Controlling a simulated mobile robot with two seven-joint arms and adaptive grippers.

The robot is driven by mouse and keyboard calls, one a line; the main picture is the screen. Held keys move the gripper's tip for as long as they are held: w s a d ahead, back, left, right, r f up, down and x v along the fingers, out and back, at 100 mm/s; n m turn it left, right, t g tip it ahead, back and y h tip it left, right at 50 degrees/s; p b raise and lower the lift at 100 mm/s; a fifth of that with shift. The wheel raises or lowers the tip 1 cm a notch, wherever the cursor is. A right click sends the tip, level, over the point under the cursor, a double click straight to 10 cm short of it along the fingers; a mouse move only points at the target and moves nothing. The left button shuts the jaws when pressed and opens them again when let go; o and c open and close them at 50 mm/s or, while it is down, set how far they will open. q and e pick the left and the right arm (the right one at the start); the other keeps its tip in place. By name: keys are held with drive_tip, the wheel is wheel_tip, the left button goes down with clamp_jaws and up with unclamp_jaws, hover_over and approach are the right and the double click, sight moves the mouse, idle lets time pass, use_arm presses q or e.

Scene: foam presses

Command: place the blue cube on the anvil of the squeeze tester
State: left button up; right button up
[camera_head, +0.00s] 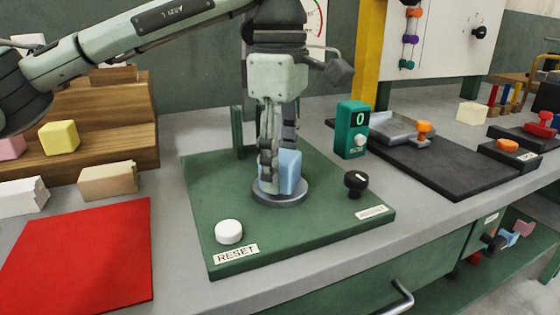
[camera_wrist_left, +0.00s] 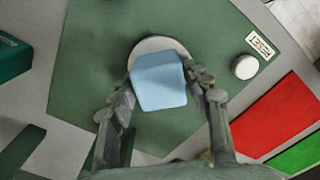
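The blue cube (camera_head: 291,170) is at the round grey anvil (camera_head: 282,197) of the squeeze tester, whose green base plate (camera_head: 330,235) lies on the bench. My left gripper (camera_head: 277,175) points down over the anvil with its fingers at the cube. In the left wrist view, the cube (camera_wrist_left: 159,82) sits between the two fingertips (camera_wrist_left: 160,80), which appear to touch its sides. The cube covers part of the anvil (camera_wrist_left: 152,44). I cannot tell whether it rests on the disc or is just above it. My right gripper is not in view.
A white RESET button (camera_head: 229,232) and a black knob (camera_head: 355,184) are on the plate. A teal readout box (camera_head: 352,130) showing 0 stands behind. A red mat (camera_head: 80,255) lies left, below foam blocks and a wooden rack (camera_head: 125,130). A black tray (camera_head: 440,165) lies right.

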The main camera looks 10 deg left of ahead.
sight(281, 155)
use_arm(q)
drive_tip(key=shift+o, duration=1)
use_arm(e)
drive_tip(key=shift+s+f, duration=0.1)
use_arm(q)
drive_tip(key=shift+r, duration=0.5)
wheel_tip(281, 155, up, 7)
drive_tip(key=shift+p, duration=0.3)
wheel_tip(281, 155, up, 3)
drive_tip(key=shift+p, duration=0.4)
drive_tip(key=shift+r, duration=0.7)
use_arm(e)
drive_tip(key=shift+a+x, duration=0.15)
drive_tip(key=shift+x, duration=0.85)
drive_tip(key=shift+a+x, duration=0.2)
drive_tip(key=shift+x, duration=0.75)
use_arm(q)
drive_tip(key=shift+c, duration=0.6)
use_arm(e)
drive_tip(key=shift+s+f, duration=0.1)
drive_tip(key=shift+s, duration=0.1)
